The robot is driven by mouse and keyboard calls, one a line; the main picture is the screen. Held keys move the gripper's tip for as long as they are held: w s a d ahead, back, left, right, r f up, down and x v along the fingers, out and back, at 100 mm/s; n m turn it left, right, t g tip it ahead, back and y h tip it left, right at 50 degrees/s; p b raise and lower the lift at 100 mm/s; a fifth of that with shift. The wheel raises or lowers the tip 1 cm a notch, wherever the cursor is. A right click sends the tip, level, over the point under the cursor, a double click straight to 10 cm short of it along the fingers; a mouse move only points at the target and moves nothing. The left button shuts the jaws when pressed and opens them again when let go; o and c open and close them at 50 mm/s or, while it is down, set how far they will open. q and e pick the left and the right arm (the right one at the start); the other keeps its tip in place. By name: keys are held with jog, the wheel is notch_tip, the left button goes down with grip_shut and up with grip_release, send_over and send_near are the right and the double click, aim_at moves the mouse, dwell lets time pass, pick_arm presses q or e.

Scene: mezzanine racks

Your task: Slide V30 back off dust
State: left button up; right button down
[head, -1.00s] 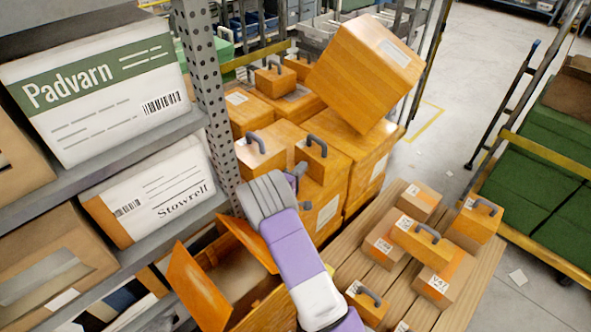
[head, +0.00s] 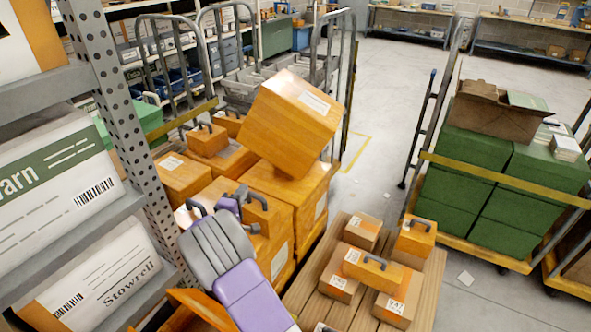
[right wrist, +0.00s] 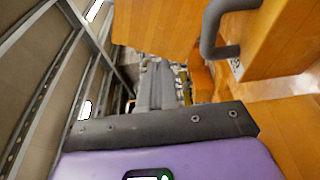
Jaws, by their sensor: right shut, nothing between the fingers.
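My right gripper (head: 229,205) is shut and empty, in front of the stacked orange boxes beside the rack post. It is close to an orange handled box (head: 268,215), which it partly covers; I cannot tell whether they touch. In the right wrist view an orange box (right wrist: 285,45) with a grey handle stands close at the upper right, with a small label partly hidden by the handle. I cannot read V30 on any box; a carton on the pallet (head: 394,308) has a label that seems to start with V. No dust can be made out. My left gripper is out of view.
A large orange box (head: 290,125) leans tilted on the stack. A grey rack post (head: 125,110) and shelves with white cartons stand at left. A wooden pallet (head: 425,295) holds several small boxes. A cart with green boxes (head: 470,160) stands right; the floor between is open.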

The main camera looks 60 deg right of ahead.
jog(key=s+d, duration=0.4)
jog(key=d, duration=0.5)
jog(key=s+d+p, duration=0.1)
jog(key=s+d, duration=0.3)
jog(key=d, duration=0.4)
jog(key=shift+d+f, duration=0.3)
jog(key=shift+d, duration=0.05)
